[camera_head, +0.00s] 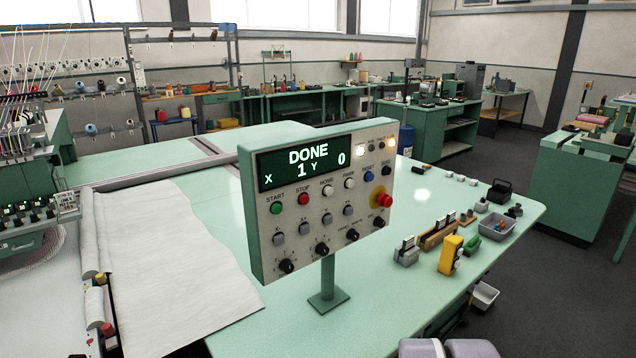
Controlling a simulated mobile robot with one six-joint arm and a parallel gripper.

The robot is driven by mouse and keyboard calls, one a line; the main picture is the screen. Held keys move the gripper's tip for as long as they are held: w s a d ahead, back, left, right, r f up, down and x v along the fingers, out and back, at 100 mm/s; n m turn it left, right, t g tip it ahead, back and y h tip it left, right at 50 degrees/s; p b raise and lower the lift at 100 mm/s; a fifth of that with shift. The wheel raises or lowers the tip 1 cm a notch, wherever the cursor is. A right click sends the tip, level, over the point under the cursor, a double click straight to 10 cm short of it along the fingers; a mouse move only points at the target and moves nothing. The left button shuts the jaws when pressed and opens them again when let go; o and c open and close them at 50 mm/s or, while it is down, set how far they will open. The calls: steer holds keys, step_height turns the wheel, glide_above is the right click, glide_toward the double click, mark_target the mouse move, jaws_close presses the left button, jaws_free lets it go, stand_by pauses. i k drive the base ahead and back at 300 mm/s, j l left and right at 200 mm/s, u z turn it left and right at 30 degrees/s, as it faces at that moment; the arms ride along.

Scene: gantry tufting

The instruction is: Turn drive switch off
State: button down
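The control panel (268,228) stands on a green post on the worktable, tilted slightly in the picture. My gripper is not in view. Pale lilac rounded parts at the bottom edge seem to be my arm.
A red emergency button (382,200) sticks out at the panel's right. White cloth (175,260) covers the table's left. A yellow device (450,254), a grey tray (497,226) and small tools stand on the right. The green tabletop (380,290) right of the post is clear.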

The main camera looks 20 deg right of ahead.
mark_target(379, 221)
steer(key=i+l, duration=0.3)
steer(key=l, duration=0.15)
steer(key=i+l, duration=0.35)
steer(key=l+z, duration=0.05)
